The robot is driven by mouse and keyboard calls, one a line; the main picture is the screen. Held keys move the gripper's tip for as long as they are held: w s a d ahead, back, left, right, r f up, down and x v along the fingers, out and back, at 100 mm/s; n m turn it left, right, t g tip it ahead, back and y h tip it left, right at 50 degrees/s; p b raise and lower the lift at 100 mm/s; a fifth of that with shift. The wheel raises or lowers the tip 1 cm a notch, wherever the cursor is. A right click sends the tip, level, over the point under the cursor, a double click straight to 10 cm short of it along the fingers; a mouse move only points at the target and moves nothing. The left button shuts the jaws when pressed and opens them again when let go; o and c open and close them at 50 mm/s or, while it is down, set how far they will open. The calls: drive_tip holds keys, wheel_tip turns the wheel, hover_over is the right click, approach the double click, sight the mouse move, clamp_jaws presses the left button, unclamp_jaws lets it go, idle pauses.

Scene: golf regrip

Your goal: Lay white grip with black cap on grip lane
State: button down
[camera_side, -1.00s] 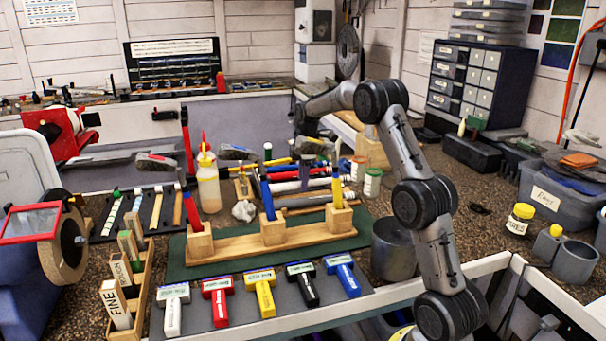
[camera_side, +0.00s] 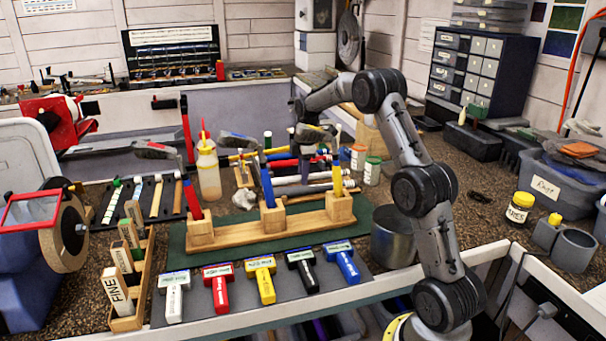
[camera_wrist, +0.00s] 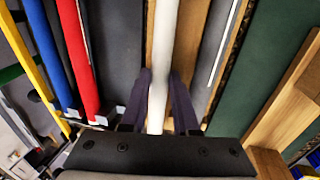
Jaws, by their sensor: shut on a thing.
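In the wrist view my gripper (camera_wrist: 161,85) has its two dark purple fingers closed around a white rod, the white grip (camera_wrist: 164,50). The grip runs away from me, over or along a pale wooden strip; I cannot tell whether it touches it. No black cap shows. A long grey strip (camera_wrist: 200,50) lies just right of it, possibly the grip lane; no label shows. In the side view my gripper (camera_side: 306,168) is low among the long rods behind the wooden block stand, partly hidden by a club there.
In the wrist view red (camera_wrist: 78,60), blue (camera_wrist: 50,60) and yellow (camera_wrist: 28,60) rods lie to the left. In the side view the wooden stand (camera_side: 235,237) holds upright red, blue and yellow clubs in front of my gripper. A metal can (camera_side: 392,240) stands to the right.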

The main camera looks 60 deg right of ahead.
drive_tip(key=shift+f, duration=0.4)
drive_tip(key=c, duration=0.6)
unclamp_jaws()
drive_tip(key=shift+f, duration=0.1)
drive_tip(key=shift+v, duration=7.1)
drive_tip(key=shift+w, duration=0.1)
